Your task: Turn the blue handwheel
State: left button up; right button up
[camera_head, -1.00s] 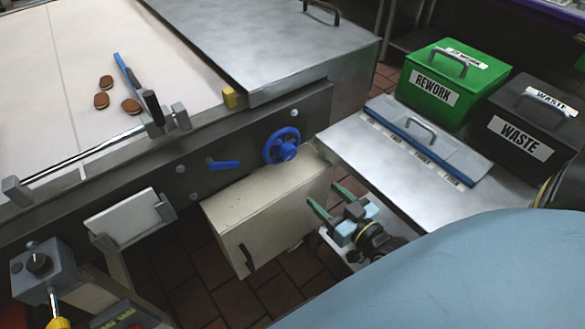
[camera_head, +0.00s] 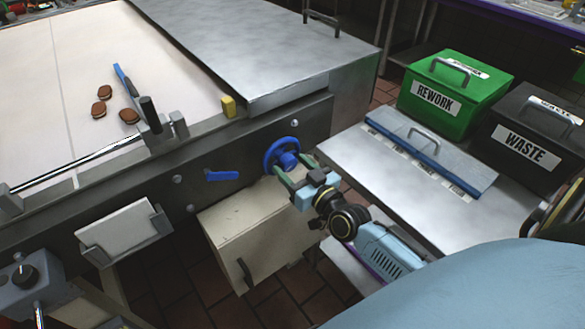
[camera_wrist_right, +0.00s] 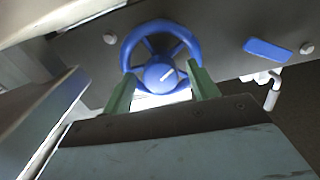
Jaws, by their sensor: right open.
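The blue handwheel (camera_head: 271,151) is mounted on the dark side panel of the conveyor. In the wrist view the right gripper's fingers (camera_wrist_right: 160,88) stand on either side of the hub, at the lower part of the wheel. I cannot tell whether they touch it. My left gripper is not in view.
A blue lever (camera_head: 222,175) sits left of the wheel on the panel. A beige box (camera_head: 240,225) is below. A steel table (camera_head: 400,190) with a lidded tray stands right, with the green REWORK bin (camera_head: 470,85) and black WASTE bin (camera_head: 510,165) behind. Brown cookies (camera_head: 99,109) lie on the belt.

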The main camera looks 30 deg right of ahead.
jog(key=shift+w, duration=0.25)
jog(key=c, duration=1)
